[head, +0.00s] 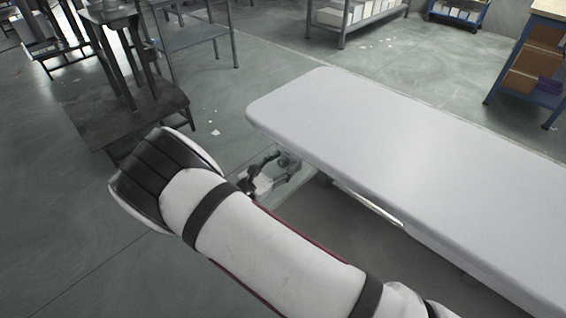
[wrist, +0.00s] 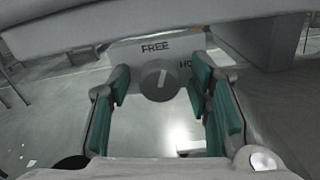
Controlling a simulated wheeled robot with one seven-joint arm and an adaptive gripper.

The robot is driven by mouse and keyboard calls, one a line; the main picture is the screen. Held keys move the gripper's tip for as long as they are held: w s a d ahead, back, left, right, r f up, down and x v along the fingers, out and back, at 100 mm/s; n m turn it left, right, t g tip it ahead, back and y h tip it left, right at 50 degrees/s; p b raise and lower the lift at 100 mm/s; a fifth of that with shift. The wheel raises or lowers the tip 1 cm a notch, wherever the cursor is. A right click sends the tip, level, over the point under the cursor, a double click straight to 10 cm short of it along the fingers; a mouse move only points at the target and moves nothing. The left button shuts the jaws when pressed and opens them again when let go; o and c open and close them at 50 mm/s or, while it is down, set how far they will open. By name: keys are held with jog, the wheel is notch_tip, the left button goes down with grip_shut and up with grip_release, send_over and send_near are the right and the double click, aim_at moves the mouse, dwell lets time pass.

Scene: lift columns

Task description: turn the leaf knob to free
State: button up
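The leaf knob (wrist: 157,82) is a round grey dial under the tabletop edge in the wrist view. Its pale mark stands nearly upright, its top tipped slightly right, below the word FREE. A second label starting "HO" is to the right, partly hidden by a finger. My gripper (wrist: 158,92) is open, its teal-padded fingers on either side of the knob with visible gaps. In the head view my gripper (head: 262,182) is beside the near left end of the table; the knob is hidden there.
The pale grey tabletop (head: 400,140) overhangs just above my gripper. A dark low platform (head: 130,110) stands at the left, and shelves (head: 355,15) stand at the back. A blue-framed rack (head: 530,75) is at the right. Open floor lies left of the table.

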grip_shut()
jog(key=n, duration=0.4)
dwell(0.4)
jog(key=shift+o, duration=0.8)
grip_release()
